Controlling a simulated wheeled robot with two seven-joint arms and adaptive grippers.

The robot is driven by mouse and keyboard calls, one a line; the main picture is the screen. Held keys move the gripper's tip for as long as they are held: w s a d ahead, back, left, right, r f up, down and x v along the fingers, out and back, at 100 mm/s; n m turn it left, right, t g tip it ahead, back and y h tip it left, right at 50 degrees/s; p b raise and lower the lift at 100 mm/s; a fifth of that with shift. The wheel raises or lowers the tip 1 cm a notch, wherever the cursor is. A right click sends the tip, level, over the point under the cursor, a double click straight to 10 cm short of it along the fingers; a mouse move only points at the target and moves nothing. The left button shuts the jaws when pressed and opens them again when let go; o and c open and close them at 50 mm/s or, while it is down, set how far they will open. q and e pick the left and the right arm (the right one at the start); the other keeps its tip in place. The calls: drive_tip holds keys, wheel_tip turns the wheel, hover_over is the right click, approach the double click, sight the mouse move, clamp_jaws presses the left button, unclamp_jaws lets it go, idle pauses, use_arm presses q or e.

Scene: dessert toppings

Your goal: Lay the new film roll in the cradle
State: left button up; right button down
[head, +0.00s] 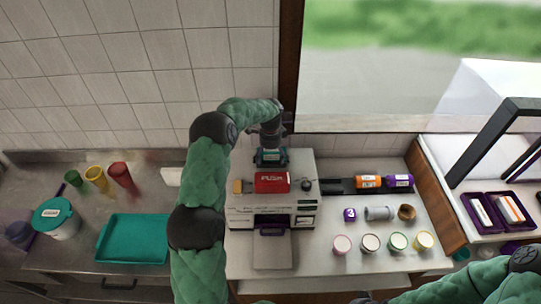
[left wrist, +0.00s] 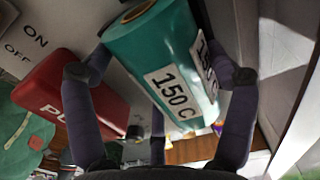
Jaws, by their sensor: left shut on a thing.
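My left gripper (head: 269,150) is shut on a teal film roll (head: 271,158) over the back of the white sealing machine (head: 302,165). In the left wrist view the teal roll (left wrist: 157,45) sits between the purple-grey fingers (left wrist: 160,85), with a white "150 C" label facing the camera. The machine's red "PUSH" part (head: 272,182) is just in front of the roll; it also shows in the left wrist view (left wrist: 62,95). I cannot make out the cradle under the roll, nor whether the roll touches it. My right gripper is out of the picture.
An orange roll (head: 368,181) and a purple roll (head: 399,180) lie on a dark rack (head: 338,187) right of the machine. Several small cups stand in front of it. A teal tray (head: 133,239) is at the left. A window frame (head: 291,60) rises behind.

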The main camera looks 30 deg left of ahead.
use_arm(q)
drive_tip(key=o, duration=1.2)
drive_tip(key=shift+r+p, duration=0.65)
drive_tip(key=shift+r, duration=0.65)
drive_tip(key=shift+r+p, duration=1.75)
drive_tip(key=shift+r, duration=1.75)
drive_tip(key=shift+f, duration=0.1)
